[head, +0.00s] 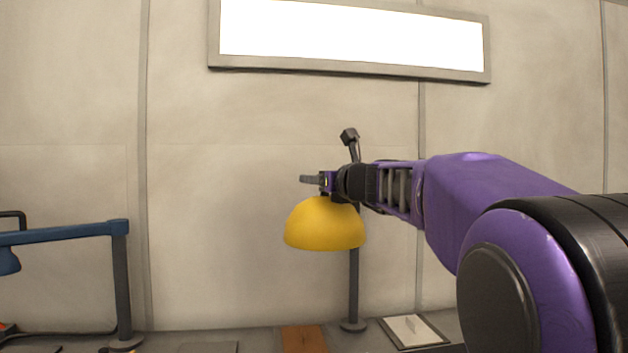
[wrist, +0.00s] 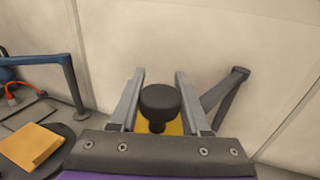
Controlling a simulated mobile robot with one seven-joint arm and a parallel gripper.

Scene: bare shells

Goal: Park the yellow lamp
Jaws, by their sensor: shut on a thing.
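The yellow lamp (head: 325,226) has a dome shade that hangs just below my gripper (head: 315,180) in the head view. In the wrist view, the black knob (wrist: 160,97) on top of the shade sits between my two grey fingers (wrist: 159,73), which are shut on it. A little of the yellow shade shows beneath the knob. A dark upright post (head: 353,290) with a small round foot stands behind the shade. Its bent top shows above my gripper. Whether the post joins the lamp is hidden by the shade and gripper.
A blue lamp arm (head: 60,232) on an upright post stands at the left. A white plate (head: 413,330) and an orange-brown piece (head: 304,340) lie on the surface below. A red cable (wrist: 25,90) shows at the wrist view's left. A plain wall stands behind.

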